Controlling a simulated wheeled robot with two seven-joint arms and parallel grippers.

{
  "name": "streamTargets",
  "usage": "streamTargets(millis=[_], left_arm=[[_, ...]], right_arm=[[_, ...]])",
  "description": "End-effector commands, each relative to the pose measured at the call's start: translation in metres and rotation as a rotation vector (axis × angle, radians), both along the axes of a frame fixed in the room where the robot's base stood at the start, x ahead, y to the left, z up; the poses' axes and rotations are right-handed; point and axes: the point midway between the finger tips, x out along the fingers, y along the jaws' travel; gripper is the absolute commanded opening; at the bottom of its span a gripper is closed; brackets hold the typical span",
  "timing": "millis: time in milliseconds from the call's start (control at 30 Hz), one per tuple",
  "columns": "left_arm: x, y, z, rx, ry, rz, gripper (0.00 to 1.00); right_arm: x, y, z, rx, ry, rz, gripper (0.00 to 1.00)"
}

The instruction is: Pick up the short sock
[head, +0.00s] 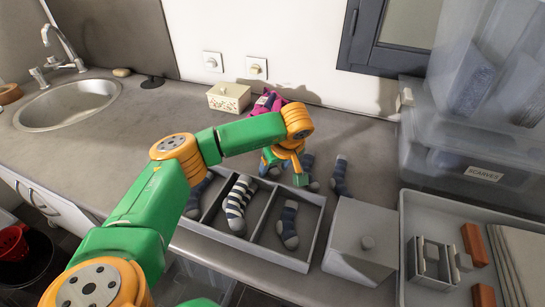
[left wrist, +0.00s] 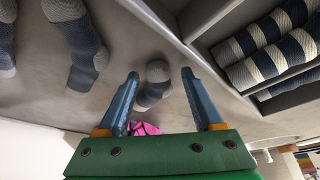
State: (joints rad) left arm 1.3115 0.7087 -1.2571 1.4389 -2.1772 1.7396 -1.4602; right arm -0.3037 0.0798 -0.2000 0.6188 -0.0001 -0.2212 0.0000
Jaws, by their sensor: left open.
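My left gripper (left wrist: 157,75) is open, its two blue fingers pointing down to either side of a small navy sock with a grey end (left wrist: 151,92). In the head view my left gripper (head: 283,172) is behind the divided tray and mostly hides that sock. Two other navy and grey socks lie beside it, one near (head: 309,168) and one further right (head: 340,176); they also show in the left wrist view (left wrist: 82,52). My right gripper is out of view.
The grey divided tray (head: 262,213) holds a dark sock, a striped sock (head: 237,205) and a navy sock (head: 289,225). A grey lidded box (head: 360,240) stands right of it. A pink item (head: 268,102) and a cream box (head: 229,97) are behind.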

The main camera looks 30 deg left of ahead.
Motion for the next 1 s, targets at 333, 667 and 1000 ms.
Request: streamTargets(millis=[333, 667, 1000], left_arm=[[0.0, 0.0, -0.001, 0.0, -0.001, 0.0, 0.27], [0.0, 0.0, -0.001, 0.0, -0.001, 0.0, 0.0], [-0.003, -0.002, 0.035, -0.001, -0.008, -0.002, 0.0]], right_arm=[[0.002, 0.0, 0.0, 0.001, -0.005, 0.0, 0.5], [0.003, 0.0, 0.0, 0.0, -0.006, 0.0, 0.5], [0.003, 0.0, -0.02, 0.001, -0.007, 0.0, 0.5]])
